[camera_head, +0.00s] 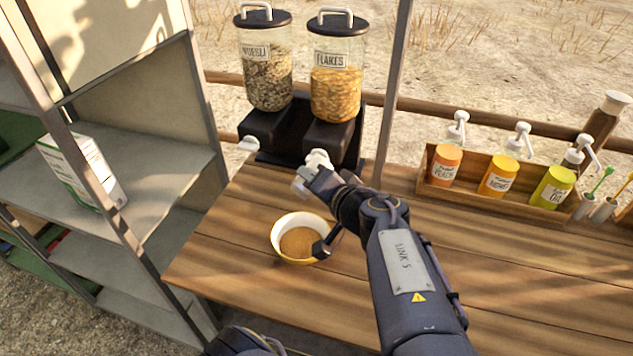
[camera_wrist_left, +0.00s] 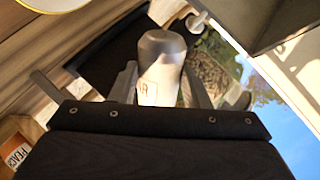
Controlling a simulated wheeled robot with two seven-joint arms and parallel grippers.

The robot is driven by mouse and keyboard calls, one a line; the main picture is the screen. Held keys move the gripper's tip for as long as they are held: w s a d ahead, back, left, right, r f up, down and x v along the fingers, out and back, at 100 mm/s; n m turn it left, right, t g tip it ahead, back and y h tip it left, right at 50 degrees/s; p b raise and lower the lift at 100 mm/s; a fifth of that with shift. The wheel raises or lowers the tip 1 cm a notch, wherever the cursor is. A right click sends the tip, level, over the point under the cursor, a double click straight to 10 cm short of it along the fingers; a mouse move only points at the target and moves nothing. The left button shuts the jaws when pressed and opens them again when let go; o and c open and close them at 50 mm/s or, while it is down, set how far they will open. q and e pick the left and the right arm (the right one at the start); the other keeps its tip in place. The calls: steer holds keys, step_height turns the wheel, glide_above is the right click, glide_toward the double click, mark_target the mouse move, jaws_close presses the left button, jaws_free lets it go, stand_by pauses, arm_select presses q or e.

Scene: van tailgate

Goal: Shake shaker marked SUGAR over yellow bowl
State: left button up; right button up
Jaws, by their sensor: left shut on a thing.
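The yellow bowl (camera_head: 277,243) stands on the wooden counter, pale inside, with brown contents in it. Its yellow rim also shows in the top left corner of the left wrist view (camera_wrist_left: 60,8). My left gripper (camera_head: 313,176) is above the counter, behind the bowl and in front of the dispensers. In the left wrist view, its fingers (camera_wrist_left: 160,90) are shut on a pale shaker (camera_wrist_left: 163,62) with a grey rounded end. Only the letters "AR" of its label show. The shaker's tilt is hard to tell. My right gripper is out of view.
Dispensers marked MUESLI (camera_head: 266,75) and FLAKES (camera_head: 336,85) stand close behind my left gripper. A wooden rack (camera_head: 500,190) holds several pump bottles at the right. A grey shelf unit (camera_head: 150,195) is at the left. The counter left of the bowl is clear.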

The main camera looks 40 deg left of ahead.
arm_select(q)
step_height(320, 180, down, 5)
steer(key=b, duration=0.4)
stand_by(0.3)
step_height(320, 180, up, 5)
steer(key=p, duration=0.4)
steer(key=shift+p, duration=0.35)
step_height(320, 180, down, 5)
steer(key=b, duration=0.4)
